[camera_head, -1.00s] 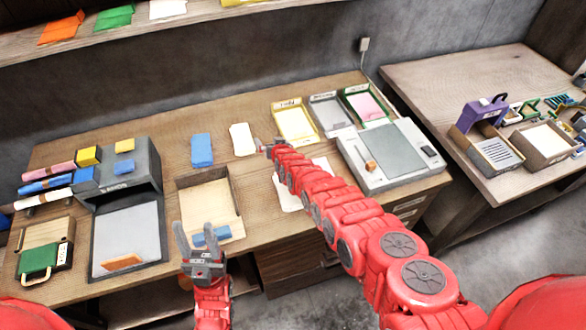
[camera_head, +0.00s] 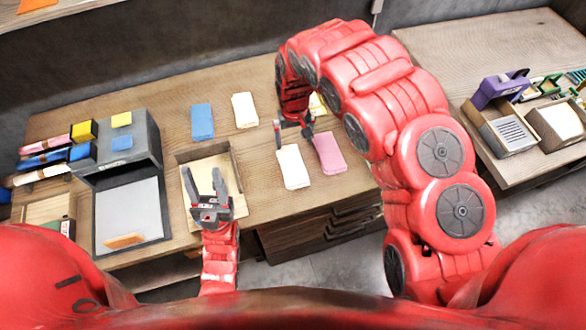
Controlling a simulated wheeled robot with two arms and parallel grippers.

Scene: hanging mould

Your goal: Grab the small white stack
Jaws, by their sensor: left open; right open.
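Two white stacks lie flat on the wooden desk. One white stack (camera_head: 244,110) is farther back, beside a blue stack (camera_head: 201,121). The other white stack (camera_head: 293,168) is nearer, just left of a pink stack (camera_head: 329,153). My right gripper (camera_head: 293,137) is open, with its fingers pointing down around the far end of the nearer white stack; I cannot tell whether it touches. My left gripper (camera_head: 205,180) is open and empty, over the shallow wooden tray (camera_head: 237,176).
A grey stand (camera_head: 128,215) with yellow and blue blocks is at the left, beside several coloured rolls (camera_head: 40,175). My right arm hides the desk's right part. A side table (camera_head: 450,50) at right holds a purple item (camera_head: 497,90) and boxes. Desk between the tray and nearer white stack is clear.

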